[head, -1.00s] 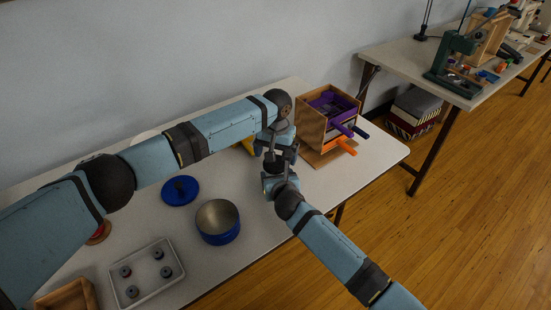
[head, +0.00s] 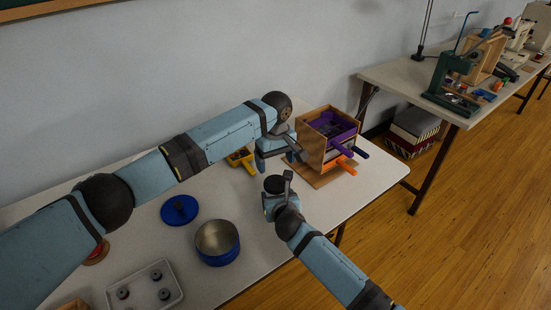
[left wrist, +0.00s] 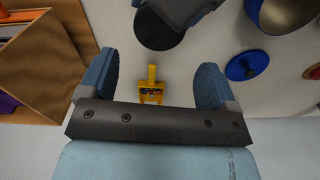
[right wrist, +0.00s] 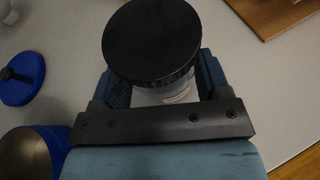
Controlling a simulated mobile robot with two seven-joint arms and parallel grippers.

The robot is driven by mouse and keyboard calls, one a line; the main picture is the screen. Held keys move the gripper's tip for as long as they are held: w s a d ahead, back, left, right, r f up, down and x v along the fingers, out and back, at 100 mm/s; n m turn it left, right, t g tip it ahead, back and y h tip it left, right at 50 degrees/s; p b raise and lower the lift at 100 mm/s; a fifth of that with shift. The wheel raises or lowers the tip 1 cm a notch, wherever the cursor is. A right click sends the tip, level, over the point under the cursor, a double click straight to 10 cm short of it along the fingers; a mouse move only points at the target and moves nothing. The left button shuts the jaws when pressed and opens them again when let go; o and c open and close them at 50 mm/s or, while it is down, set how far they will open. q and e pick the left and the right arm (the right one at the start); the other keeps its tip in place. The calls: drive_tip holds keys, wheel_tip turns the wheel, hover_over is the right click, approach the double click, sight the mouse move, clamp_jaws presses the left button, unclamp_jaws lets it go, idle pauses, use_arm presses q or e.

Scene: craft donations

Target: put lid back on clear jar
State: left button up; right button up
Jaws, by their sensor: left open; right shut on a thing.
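My right gripper (right wrist: 153,88) is shut on the clear jar (right wrist: 180,94), of which only a small part shows below the lid. The round black lid (right wrist: 152,42) sits on top of the jar and looks level with it. In the head view the lid (head: 274,184) shows as a dark disc at my right gripper (head: 280,192), and it also shows at the top of the left wrist view (left wrist: 158,30). My left gripper (head: 280,160) is open and empty, behind the jar and apart from the lid. Its spread fingers show in the left wrist view (left wrist: 160,85).
A wooden box with purple drawers (head: 328,135) stands close to my left gripper. A yellow item (head: 243,158) lies behind. A blue pot (head: 217,243), a blue lid (head: 180,209) and a tray of small pieces (head: 145,290) stand left. The table's front edge is near.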

sight(275, 182)
use_arm(q)
drive_tip(key=shift+r+n, duration=0.35)
drive_tip(key=shift+n, duration=0.65)
drive_tip(key=shift+f, duration=0.1)
drive_tip(key=shift+f, duration=3.95)
drive_tip(key=shift+c, duration=0.4)
drive_tip(key=c, duration=0.7)
drive_tip(key=shift+o, duration=0.2)
drive_tip(key=m, duration=0.4)
drive_tip(key=shift+m, duration=0.3)
drive_tip(key=m, duration=0.5)
